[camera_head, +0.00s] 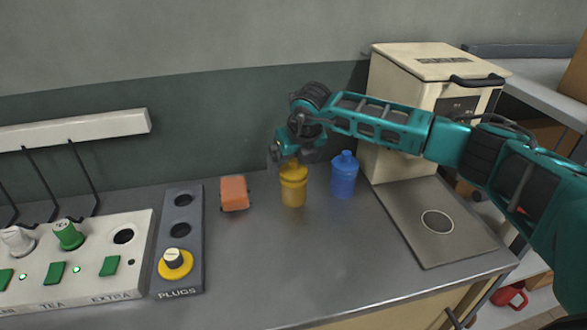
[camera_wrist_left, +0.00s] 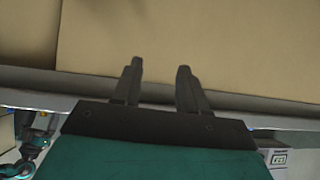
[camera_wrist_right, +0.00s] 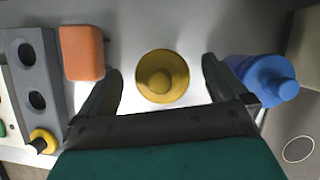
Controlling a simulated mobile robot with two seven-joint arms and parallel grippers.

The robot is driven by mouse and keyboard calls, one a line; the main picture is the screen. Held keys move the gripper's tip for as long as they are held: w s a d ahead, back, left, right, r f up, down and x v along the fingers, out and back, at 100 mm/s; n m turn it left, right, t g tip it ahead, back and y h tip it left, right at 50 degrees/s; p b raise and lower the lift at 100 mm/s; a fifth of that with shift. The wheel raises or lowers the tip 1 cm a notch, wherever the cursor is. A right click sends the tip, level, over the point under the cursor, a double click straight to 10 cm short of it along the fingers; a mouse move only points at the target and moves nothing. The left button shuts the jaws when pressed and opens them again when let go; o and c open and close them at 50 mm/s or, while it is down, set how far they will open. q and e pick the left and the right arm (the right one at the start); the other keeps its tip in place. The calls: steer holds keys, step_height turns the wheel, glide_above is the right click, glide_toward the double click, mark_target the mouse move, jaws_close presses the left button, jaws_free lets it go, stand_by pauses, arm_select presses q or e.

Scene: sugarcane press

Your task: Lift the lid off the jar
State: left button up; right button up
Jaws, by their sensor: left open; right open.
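A yellow jar (camera_head: 293,190) with a knobbed yellow lid (camera_head: 292,169) stands upright on the grey counter. A blue jar (camera_head: 343,176) with a blue lid stands to its right. My right gripper (camera_head: 284,160) is above and slightly left of the yellow jar in the head view. In the right wrist view the yellow lid (camera_wrist_right: 162,76) lies between the two open fingers (camera_wrist_right: 160,80), with clear gaps on both sides. The right finger is close to the blue jar (camera_wrist_right: 262,78). My left gripper (camera_wrist_left: 157,82) is open and empty in its wrist view.
An orange block (camera_head: 234,193) lies left of the yellow jar. A grey PLUGS panel (camera_head: 189,225) and a white switch box (camera_head: 84,262) are further left. A cream machine (camera_head: 405,105) stands right, behind a metal plate. The front counter is clear.

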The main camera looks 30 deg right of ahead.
steer(key=shift+c, duration=0.3)
steer(key=c, duration=1)
steer(key=shift+r, duration=0.1)
steer(key=shift+c, duration=0.2)
